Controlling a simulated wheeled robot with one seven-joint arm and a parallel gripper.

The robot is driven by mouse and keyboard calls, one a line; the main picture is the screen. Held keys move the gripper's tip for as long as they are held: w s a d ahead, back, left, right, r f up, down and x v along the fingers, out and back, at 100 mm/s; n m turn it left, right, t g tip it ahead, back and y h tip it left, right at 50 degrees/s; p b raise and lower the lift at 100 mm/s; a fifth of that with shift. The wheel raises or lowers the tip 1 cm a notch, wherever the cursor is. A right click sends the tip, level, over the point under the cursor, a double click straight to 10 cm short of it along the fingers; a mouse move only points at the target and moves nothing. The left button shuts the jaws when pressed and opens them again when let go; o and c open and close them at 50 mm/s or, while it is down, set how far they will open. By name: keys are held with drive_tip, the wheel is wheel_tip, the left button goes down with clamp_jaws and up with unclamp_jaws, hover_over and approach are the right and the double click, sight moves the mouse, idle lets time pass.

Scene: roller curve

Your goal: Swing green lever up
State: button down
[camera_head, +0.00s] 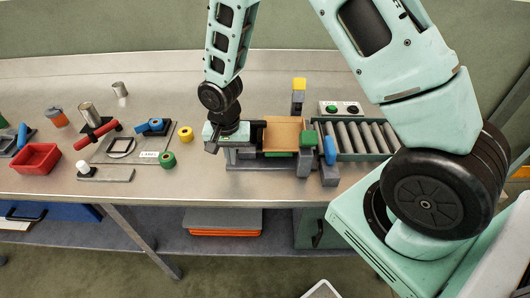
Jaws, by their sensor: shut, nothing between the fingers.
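A green part (308,138), which looks like the green lever, sits on a grey post at the front right of a tan box, beside a blue lever (329,150). It is small, and I cannot tell its exact tilt. My gripper (211,149) is shut and empty. It is over the left end of the grey fixture, left of the tan box and apart from the green part. My wrist hides some of the fixture's left end.
The tan box (283,133) stands left of a roller conveyor (352,137). Behind are a yellow-topped post (299,90) and a button box (340,108). Green (168,160) and yellow (186,134) rings and a red bin (36,158) lie to the left. The front table edge is close.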

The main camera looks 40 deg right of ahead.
drive_tip(key=shift+w+d+r+p, duration=0.25)
drive_tip(key=shift+w+r+p, duration=0.15)
drive_tip(key=shift+r, duration=0.2)
drive_tip(key=shift+w+d+r+p, duration=0.3)
drive_tip(key=shift+w+r+p, duration=0.05)
drive_tip(key=shift+p, duration=0.05)
drive_tip(key=shift+w+d+r, duration=0.15)
drive_tip(key=shift+w, duration=0.1)
drive_tip(key=shift+w+d, duration=0.25)
drive_tip(key=shift+w, duration=0.05)
idle(0.4)
drive_tip(key=shift+r, duration=0.1)
